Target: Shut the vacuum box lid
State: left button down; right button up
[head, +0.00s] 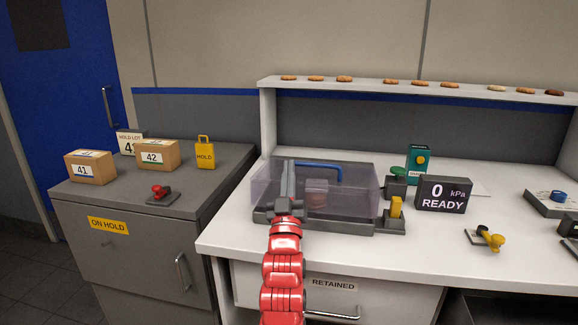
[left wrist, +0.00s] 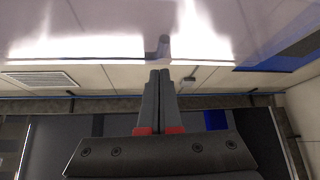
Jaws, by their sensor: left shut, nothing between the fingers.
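The vacuum box (head: 330,226) stands on the white counter, with a dark base and a clear, smoky lid (head: 358,185) with a blue handle (head: 320,166). The lid appears down over the base; I cannot tell whether it is fully seated. In the left wrist view the shut fingertips (left wrist: 160,73) point at a glossy clear surface (left wrist: 90,20), probably the lid; contact is unclear. My right gripper is not in view.
A yellow switch (head: 396,208), a green knob (head: 397,170) and a display (head: 443,194) reading 0 kPa READY stand right of the box. A shelf (head: 450,88) with several biscuits runs behind. A grey cabinet (head: 130,235) with boxes stands left.

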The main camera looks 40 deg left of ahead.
pick_arm(q)
jog(key=s+d+p, duration=0.7)
jog(key=s+p, duration=0.1)
jog(key=p, duration=0.1)
jog(key=w+d+m+g+h+p, duration=0.1)
jog(key=w+d+m+h+p, duration=0.3)
jog(key=p, duration=0.6)
jog(key=w+d+g+h+p, duration=0.1)
jog(key=d+p, duration=0.5)
jog(key=p, duration=0.3)
jog(key=p+x, duration=0.3)
jog(key=x, duration=0.8)
jog(key=shift+m, duration=0.3)
jog(key=shift+s+d+f, duration=0.1)
jog(key=shift+f, duration=0.65)
jog(key=shift+s+d+f, duration=0.1)
jog(key=shift+d+f, duration=0.05)
jog(key=shift+f, duration=0.55)
jog(key=shift+s+d+f, duration=0.1)
jog(key=shift+s+f, duration=0.05)
jog(key=shift+f, duration=0.6)
